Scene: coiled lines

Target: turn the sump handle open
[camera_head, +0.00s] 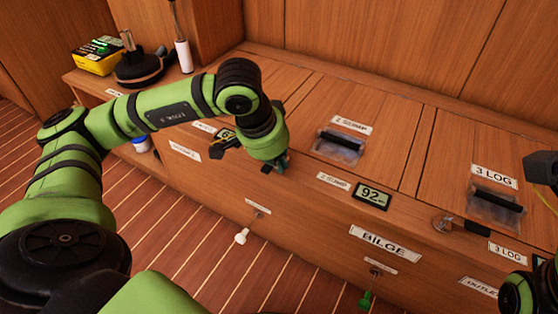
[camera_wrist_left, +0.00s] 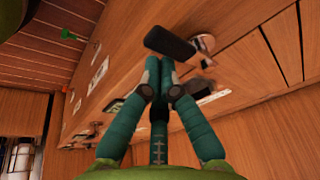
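The 2 SUMP label (camera_head: 333,181) is on the sloping front of the wooden bench in the head view. My left gripper (camera_head: 275,163) is at the front to its left, its arm bent down over it. In the left wrist view my left gripper (camera_wrist_left: 160,64) has its teal fingers drawn together at the tips. A black lever handle (camera_wrist_left: 170,42) on a metal pivot (camera_wrist_left: 203,43) lies just beyond the fingertips. I see no handle between the fingers and cannot tell whether they touch it. In the head view my gripper hides this handle.
A 92 display (camera_head: 372,195) and BILGE label (camera_head: 385,243) are right of the gripper. Farther right is the 3 LOG lever (camera_head: 470,226). Recessed latches (camera_head: 340,147) sit on the bench top.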

